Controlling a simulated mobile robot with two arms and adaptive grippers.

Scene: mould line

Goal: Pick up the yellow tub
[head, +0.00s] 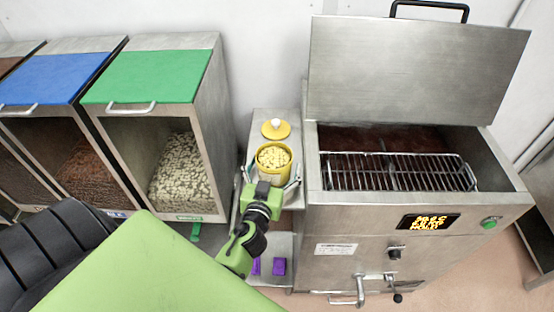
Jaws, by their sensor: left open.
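The yellow tub (273,172) stands upright on the narrow metal shelf between the bins and the metal tank. It is open on top and filled with pale yellow pieces. Its yellow lid (275,130) with a white knob lies behind it on the same shelf. My left gripper (271,180) reaches in from the front, with its fingers spread on either side of the tub's lower part. The gripper is open. Its wrist hides the tub's lower front, and I cannot tell whether the fingers touch it. My right gripper is not in view.
The metal tank (345,220), with its lid raised and a wire rack (398,172) inside, stands close on the right. A green-lidded bin (205,140) of pale pellets stands on the left, beside a blue-lidded bin (55,78). Purple items (279,266) sit on the lower shelf.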

